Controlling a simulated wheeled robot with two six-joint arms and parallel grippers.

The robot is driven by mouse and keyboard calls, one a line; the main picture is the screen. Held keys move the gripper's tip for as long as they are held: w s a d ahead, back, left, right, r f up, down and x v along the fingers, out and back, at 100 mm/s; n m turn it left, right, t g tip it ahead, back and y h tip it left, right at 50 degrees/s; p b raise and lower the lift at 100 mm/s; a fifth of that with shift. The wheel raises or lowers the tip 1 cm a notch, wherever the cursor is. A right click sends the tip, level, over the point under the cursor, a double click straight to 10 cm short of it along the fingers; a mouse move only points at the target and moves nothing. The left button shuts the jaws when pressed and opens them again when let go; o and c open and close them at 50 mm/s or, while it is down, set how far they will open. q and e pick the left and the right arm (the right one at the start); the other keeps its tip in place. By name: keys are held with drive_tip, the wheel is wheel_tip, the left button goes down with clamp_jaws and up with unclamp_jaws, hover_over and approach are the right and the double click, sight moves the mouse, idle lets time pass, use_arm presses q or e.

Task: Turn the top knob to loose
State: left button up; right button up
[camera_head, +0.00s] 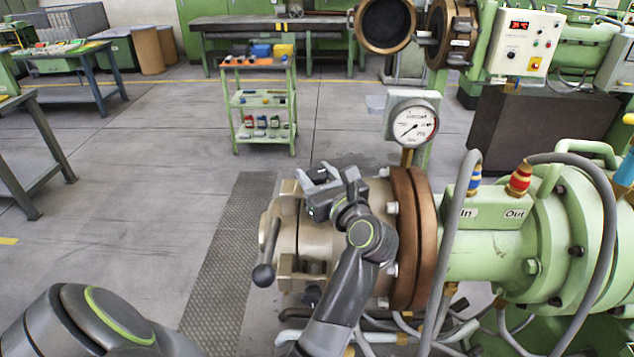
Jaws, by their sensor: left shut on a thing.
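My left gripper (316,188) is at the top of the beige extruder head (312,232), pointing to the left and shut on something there. The top knob lies at the jaws, largely hidden by the gripper, so its turn position cannot be read. The head is bolted to a brown flange (408,240) on the green extruder barrel (485,248). A lever with a dark ball end (264,274) hangs at the head's left side. My right gripper is out of view.
A round pressure gauge (413,123) stands just behind the flange. Grey hoses (447,250) loop over the barrel to the right of my arm. A green trolley (262,100) with bottles stands farther back.

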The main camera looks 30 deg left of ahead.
sight(317, 172)
use_arm(q)
drive_tip(key=shift+g, duration=0.3)
drive_tip(key=o, duration=1)
drive_tip(key=shift+c, duration=0.2)
wheel_tip(317, 172, up, 10)
drive_tip(key=shift+b, duration=1.15)
